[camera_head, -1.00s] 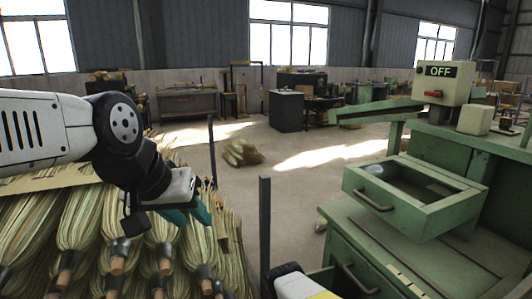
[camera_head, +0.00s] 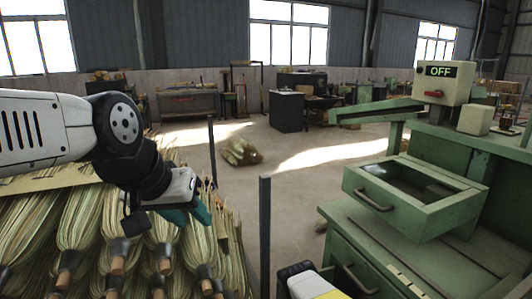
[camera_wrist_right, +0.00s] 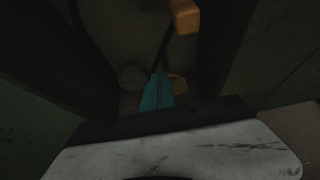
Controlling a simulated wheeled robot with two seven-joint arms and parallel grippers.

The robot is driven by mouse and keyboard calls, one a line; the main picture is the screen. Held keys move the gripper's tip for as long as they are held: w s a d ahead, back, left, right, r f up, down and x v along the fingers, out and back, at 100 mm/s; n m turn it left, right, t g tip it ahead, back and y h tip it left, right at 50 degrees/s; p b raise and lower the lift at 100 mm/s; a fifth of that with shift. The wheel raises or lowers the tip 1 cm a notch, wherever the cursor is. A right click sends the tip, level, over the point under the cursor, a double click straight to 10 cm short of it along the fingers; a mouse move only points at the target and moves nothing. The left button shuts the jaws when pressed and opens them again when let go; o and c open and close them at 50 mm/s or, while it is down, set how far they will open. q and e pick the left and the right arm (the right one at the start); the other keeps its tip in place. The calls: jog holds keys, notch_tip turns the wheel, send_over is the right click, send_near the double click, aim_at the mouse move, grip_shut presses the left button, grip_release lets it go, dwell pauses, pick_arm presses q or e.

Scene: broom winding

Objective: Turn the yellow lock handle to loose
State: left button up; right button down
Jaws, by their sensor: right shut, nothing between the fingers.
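In the right wrist view, a yellow-orange block-like part (camera_wrist_right: 185,16) hangs at the top of a dark recess. A smaller, dim yellowish piece (camera_wrist_right: 178,84) shows just beside the fingertips. I cannot tell which of these is the lock handle, or whether they are one part. My right gripper (camera_wrist_right: 158,88) has its teal fingers together, with nothing visible between them. Whether its tips touch the small yellowish piece is unclear. My left gripper (camera_head: 198,212) hangs over the broom bundles in the head view; its finger gap is hard to make out.
Broom bundles (camera_head: 85,225) fill the lower left. A dark post (camera_head: 265,230) stands mid-front. The green machine (camera_head: 480,145) at right has an open drawer (camera_head: 430,215) and a control box (camera_head: 443,83) reading OFF. Dark walls flank the recess in the wrist view.

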jog(key=shift+s+f, duration=0.15)
jog(key=shift+f, duration=0.45)
dwell(0.7)
jog(key=shift+s+d, duration=0.1)
jog(key=shift+s, duration=0.1)
dwell(0.4)
jog(key=shift+s+d, duration=0.15)
jog(key=shift+s, duration=0.2)
jog(key=shift+r, duration=0.15)
jog(key=s+a, duration=0.2)
jog(key=a, duration=0.3)
jog(key=shift+s+a+r, duration=0.15)
jog(key=shift+a+r, duration=0.15)
dwell(0.3)
